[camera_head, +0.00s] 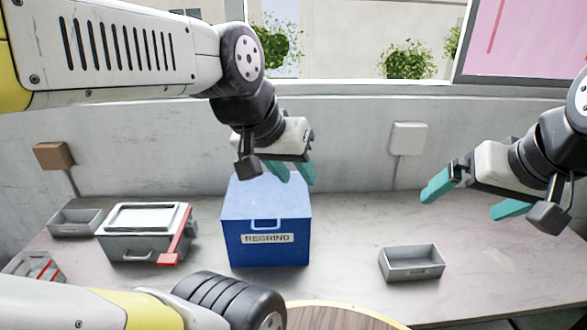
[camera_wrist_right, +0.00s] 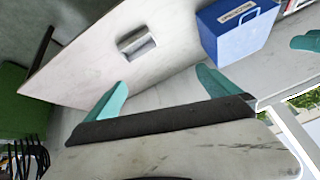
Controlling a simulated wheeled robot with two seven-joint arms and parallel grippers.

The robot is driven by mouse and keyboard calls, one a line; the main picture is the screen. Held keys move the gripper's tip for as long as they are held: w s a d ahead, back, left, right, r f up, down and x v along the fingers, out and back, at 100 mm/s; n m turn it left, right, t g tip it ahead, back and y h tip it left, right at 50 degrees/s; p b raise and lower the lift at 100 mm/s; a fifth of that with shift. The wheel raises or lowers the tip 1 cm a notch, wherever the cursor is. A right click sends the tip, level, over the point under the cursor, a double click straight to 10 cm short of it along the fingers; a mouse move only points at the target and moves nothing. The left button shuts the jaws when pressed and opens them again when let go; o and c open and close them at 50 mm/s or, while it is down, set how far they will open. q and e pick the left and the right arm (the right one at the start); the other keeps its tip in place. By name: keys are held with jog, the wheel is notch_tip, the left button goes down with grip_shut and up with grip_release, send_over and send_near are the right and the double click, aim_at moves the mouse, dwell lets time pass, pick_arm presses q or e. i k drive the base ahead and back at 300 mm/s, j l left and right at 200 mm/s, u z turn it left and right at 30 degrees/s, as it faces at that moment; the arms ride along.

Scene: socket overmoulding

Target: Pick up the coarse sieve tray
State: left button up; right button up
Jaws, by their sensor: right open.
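A small open grey tray (camera_head: 412,262) sits on the worktop at the right of the head view. It also shows in the right wrist view (camera_wrist_right: 136,43). A similar grey tray (camera_head: 75,222) stands at the far left. I cannot tell from the frames which one is the coarse sieve tray. My right gripper (camera_head: 460,206) is open and empty, above and to the right of the nearer tray; its teal fingers (camera_wrist_right: 155,95) frame bare worktop in the wrist view. My left gripper (camera_head: 292,180) is over the blue box, its teal fingers apart with nothing visible between them.
A blue box labelled REGRIND (camera_head: 266,222) stands mid-worktop, also in the wrist view (camera_wrist_right: 237,30). Left of it is a grey lidded box (camera_head: 140,240) with a red bar. A bin (camera_head: 38,266) with red and green contents is at far left. Worktop around the right tray is clear.

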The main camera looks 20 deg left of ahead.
aim_at(67, 223)
jog(key=u, duration=2.3)
